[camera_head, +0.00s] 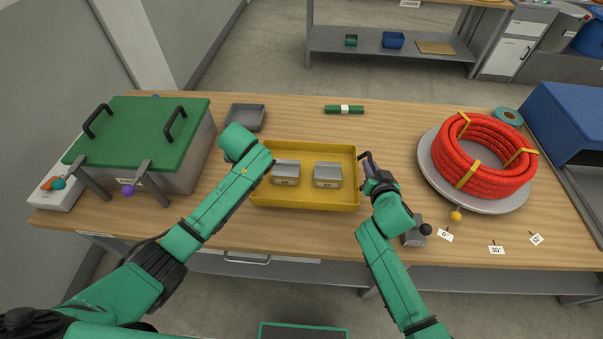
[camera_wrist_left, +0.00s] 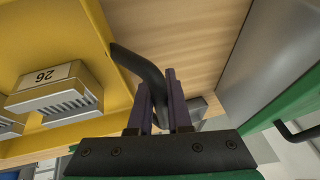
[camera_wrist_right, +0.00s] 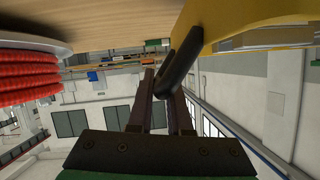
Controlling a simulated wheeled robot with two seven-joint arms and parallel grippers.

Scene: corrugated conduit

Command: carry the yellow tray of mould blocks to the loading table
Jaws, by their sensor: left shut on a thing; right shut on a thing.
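The yellow tray (camera_head: 305,202) is at the middle of the wooden table, level as far as I can see. Two grey metal mould blocks, a left one (camera_head: 286,173) and a right one (camera_head: 327,175), stand in it; the left wrist view shows one block (camera_wrist_left: 55,95) labelled 26. My left gripper (camera_wrist_left: 160,100) is shut on the tray's black left handle (camera_wrist_left: 138,65); my arm hides it in the head view. My right gripper (camera_head: 371,174) is shut on the black right handle (camera_wrist_right: 184,58). I cannot tell whether the tray touches the table.
A grey box with a green lid (camera_head: 140,130) stands at the left, a small grey tray (camera_head: 246,117) behind. A red conduit coil (camera_head: 480,155) lies on a round grey plate at the right, beside a blue box (camera_head: 570,120).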

